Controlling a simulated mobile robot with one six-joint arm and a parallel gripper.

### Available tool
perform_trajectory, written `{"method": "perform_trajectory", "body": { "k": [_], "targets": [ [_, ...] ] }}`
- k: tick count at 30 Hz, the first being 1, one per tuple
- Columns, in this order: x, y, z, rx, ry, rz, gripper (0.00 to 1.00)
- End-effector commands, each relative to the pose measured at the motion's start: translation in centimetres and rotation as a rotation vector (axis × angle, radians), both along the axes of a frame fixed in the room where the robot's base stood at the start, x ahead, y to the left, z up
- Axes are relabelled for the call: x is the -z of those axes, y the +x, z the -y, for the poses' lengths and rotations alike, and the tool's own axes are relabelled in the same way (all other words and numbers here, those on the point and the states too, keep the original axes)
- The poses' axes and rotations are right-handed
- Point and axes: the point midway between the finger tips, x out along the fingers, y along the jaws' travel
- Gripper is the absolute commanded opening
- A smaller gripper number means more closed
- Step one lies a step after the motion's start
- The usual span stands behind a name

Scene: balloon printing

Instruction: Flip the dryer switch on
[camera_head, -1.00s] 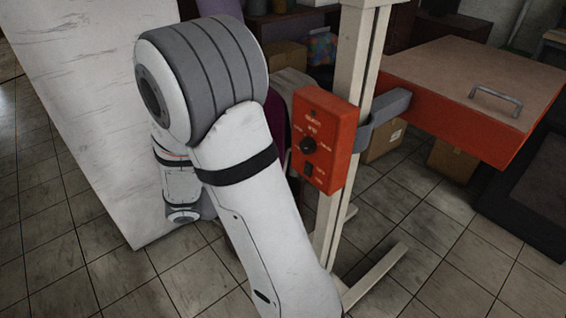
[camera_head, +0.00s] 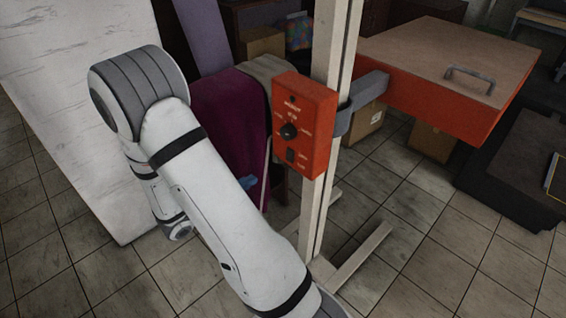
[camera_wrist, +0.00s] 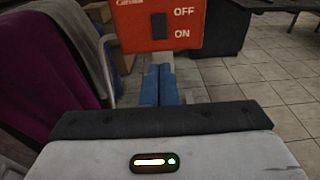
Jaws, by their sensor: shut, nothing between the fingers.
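The red dryer control box (camera_head: 312,110) is mounted on a pale upright post in the head view. Its black rocker switch (camera_head: 291,156) sits below a round black knob (camera_head: 289,131). In the wrist view the lower part of the box shows at the top, with the switch (camera_wrist: 158,26) beside the printed words OFF above and ON below. My gripper (camera_wrist: 160,70) has its blue fingers together and empty, just below the box's lower edge in the picture. Whether they touch the box cannot be told. Which way the switch is tilted is unclear.
The orange dryer head (camera_head: 440,85) with a metal handle extends right of the post (camera_head: 335,90). Purple cloth (camera_head: 228,120) hangs behind the box. A white panel (camera_head: 80,110) stands at left. Cardboard boxes (camera_head: 362,125) sit behind. Tiled floor is open at front right.

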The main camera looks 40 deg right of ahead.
Motion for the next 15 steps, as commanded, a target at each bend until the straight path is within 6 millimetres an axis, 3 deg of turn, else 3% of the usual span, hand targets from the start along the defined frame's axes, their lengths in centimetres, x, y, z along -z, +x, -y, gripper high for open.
{"method": "perform_trajectory", "body": {
  "k": [15],
  "targets": [
    [1.0, 0.6, 9.7, 0.005, 0.001, -0.002, 0.00]
  ]
}}
